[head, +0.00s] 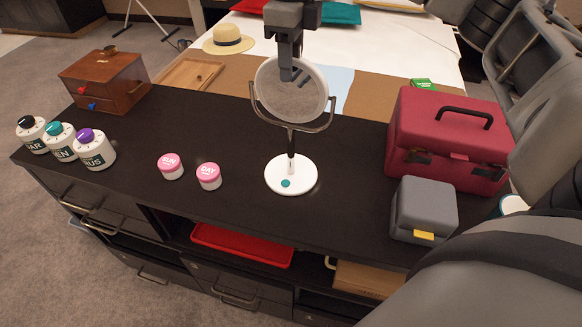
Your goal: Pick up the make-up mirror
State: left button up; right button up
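The make-up mirror (290,105) stands upright on the dark cabinet top, with a round glass in a metal fork and a white round base (291,175). My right gripper (287,72) points down at the top of the mirror, and a dark finger overlaps the upper part of the glass. The far side of the rim is hidden, so I cannot tell whether the fingers are closed on it. My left gripper is out of view.
Two pink-lidded jars (209,176) stand left of the mirror. A red case (450,135) and a grey box (423,210) stand right of it. Several labelled bottles (95,150) and a wooden drawer box (105,82) are at the left. The cabinet top (235,130) around the mirror is clear.

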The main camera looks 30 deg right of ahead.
grip_shut()
jog(key=shift+r, duration=0.15)
dwell(1.2)
